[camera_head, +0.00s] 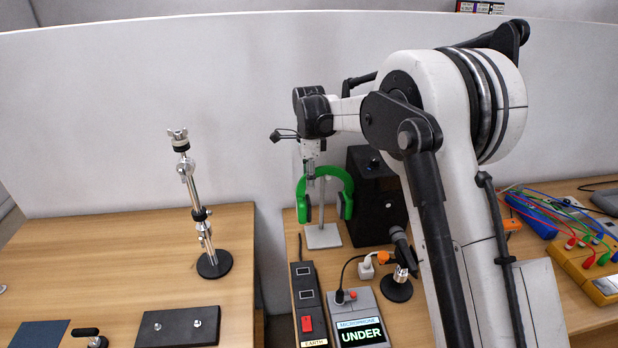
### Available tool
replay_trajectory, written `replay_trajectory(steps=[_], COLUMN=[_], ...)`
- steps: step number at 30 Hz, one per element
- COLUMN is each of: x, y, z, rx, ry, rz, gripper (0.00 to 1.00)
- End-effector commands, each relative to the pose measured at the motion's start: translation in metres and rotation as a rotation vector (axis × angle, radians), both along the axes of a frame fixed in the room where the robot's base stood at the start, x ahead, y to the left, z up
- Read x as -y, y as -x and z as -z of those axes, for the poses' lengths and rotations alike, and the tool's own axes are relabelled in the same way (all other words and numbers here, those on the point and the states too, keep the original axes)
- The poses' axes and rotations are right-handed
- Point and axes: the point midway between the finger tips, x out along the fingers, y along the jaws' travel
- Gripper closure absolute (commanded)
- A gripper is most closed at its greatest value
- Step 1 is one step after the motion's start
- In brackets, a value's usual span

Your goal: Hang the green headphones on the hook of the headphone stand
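The green headphones (346,183) are upright at the headphone stand, with the band arching at the top and the ear cups on either side of the pole. The stand's pale base (323,238) sits on the right table, and its thin pole rises between the cups. My gripper (311,178) points down at the left part of the band, overlapping it in the picture. Its fingertips are small and partly merged with the band and pole, so I cannot tell whether they grip it. The hook is hidden, and I cannot tell whether the band rests on it.
A black speaker box (376,205) stands close right of the stand. A small microphone (399,247), a power strip (308,300) and a labelled device (360,315) lie in front. A metal stand (205,230) is on the left table, across a gap. A pale partition (120,110) rises behind.

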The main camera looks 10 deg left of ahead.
Motion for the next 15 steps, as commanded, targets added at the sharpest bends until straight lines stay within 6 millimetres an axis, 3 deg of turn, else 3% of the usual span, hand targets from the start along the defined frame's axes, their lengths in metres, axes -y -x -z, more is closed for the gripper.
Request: replay_trajectory(steps=[10, 15], x=[0.000, 0.000], y=[0.000, 0.000], z=[-0.001, -0.016], rx=[0.000, 0.000], ry=[0.000, 0.000], rz=[0.000, 0.000], gripper=[0.55, 0.55])
